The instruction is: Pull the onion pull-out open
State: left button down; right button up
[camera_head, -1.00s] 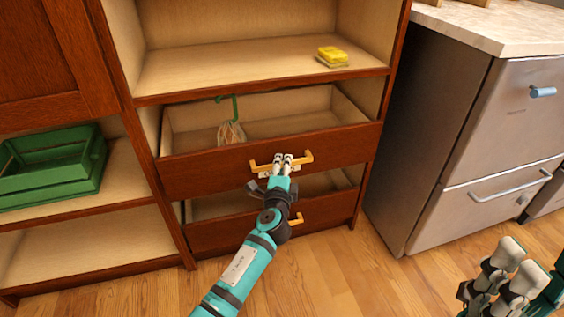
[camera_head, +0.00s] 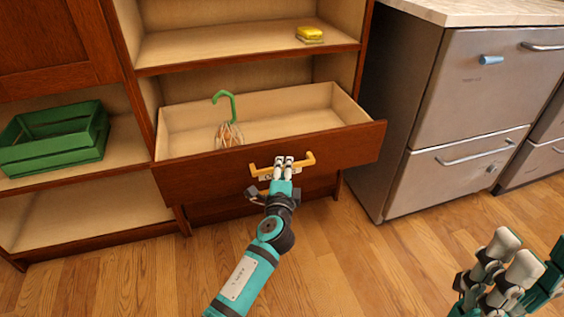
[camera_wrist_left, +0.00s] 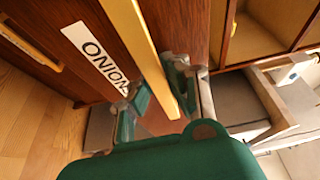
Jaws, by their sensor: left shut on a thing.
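The onion pull-out (camera_head: 345,147) is a red-brown drawer with a pale interior, standing well out from the cabinet. Its yellow bar handle (camera_head: 305,160) is on the front. My left gripper (camera_head: 284,162) is shut on the middle of this handle. In the head view the gripper partly hides the label. My right gripper (camera_head: 507,255) is at the lower right, away from the drawer; its finger gap is unclear.
A net bag with a green hook (camera_head: 228,130) is inside the pull-out. A lower drawer (camera_head: 230,207) lies mostly hidden beneath. A yellow sponge (camera_head: 310,34) and green crate (camera_head: 55,138) sit on shelves. A steel appliance (camera_head: 470,100) stands right. Floor in front is clear.

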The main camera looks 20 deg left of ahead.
pick_arm(q)
jog(key=shift+s+d+f, duration=0.1)
jog(key=shift+s+d, duration=0.4)
jog(key=shift+s, duration=0.3)
jog(key=shift+s+d+f, duration=0.1)
jog(key=shift+s+d, duration=0.4)
jog(key=shift+s, duration=0.25)
jog(key=c, duration=1.3)
grip_release()
jog(key=shift+r, duration=0.1)
jog(key=v, duration=1.2)
